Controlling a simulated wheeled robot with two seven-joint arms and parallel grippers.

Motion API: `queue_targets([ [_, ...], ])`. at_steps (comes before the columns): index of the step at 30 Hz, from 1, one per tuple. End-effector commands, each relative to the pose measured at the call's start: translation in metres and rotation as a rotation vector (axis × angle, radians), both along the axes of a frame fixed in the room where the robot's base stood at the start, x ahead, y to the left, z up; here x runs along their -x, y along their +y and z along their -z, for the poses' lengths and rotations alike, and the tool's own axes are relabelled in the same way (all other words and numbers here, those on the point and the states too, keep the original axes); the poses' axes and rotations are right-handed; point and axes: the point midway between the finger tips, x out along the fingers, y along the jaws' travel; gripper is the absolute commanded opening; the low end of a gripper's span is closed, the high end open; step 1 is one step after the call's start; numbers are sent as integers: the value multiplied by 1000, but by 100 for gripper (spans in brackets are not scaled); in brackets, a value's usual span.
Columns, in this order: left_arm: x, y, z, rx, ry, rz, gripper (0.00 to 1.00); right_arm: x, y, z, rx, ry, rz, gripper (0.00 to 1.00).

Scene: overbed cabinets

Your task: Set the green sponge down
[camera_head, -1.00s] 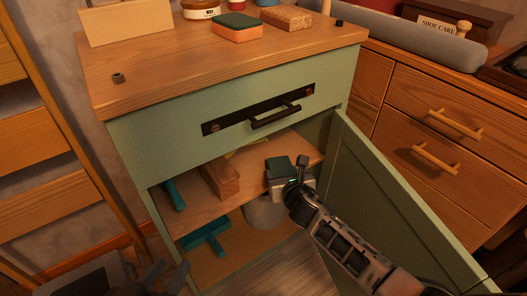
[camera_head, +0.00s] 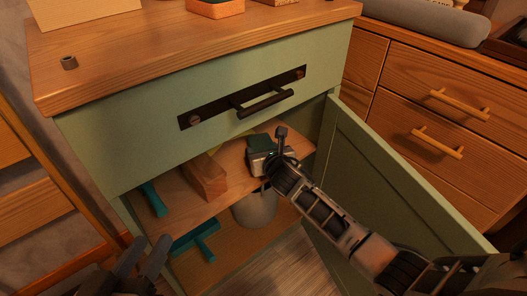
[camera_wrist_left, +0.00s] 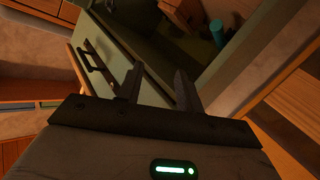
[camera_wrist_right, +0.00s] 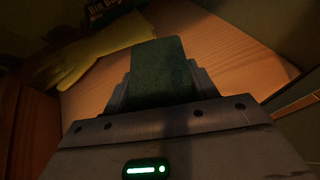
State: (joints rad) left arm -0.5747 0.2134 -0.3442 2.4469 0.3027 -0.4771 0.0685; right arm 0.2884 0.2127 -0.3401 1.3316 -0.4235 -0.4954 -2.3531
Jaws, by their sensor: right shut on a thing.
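The green sponge (camera_wrist_right: 160,75) is between the fingers of my right gripper (camera_wrist_right: 160,88), which is shut on it. In the head view the sponge (camera_head: 260,142) shows inside the open cabinet, over the right part of the middle shelf (camera_head: 228,188). I cannot tell whether it touches the shelf. My right gripper (camera_head: 265,158) comes in through the doorway from the lower right. My left gripper (camera_head: 142,262) is open and empty outside, left of the cabinet. Its two separated fingers show in the left wrist view (camera_wrist_left: 158,90).
On the shelf are a wooden block (camera_head: 205,178), a teal item (camera_head: 154,200) and a yellow glove (camera_wrist_right: 85,55), with a dark box (camera_wrist_right: 105,12) behind. Below are a teal tool (camera_head: 195,240) and a grey bucket (camera_head: 256,208). The open door (camera_head: 390,170) stands at right; a drawer handle (camera_head: 264,104) is above.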

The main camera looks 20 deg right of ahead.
Motion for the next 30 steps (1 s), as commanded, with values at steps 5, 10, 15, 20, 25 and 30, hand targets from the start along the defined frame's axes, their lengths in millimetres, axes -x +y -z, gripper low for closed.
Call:
queue_targets([
  [5,0,0,2,4,2,0,36,0,0,4,2,0,0,34],
  [10,0,0,1,2,2,1,36,0,0,3,1,0,1,80],
  [15,0,0,1,2,2,0,36,0,0,2,1,0,0,80],
  [20,0,2,-8,-20,-5,-4,36,6,0,-6,1,1,0,80],
  [25,5,9,3,-167,36,-6,36,31,2,-20,2,4,-1,80],
  [30,3,18,20,-251,148,-8,36,66,5,-35,2,4,-1,80],
])
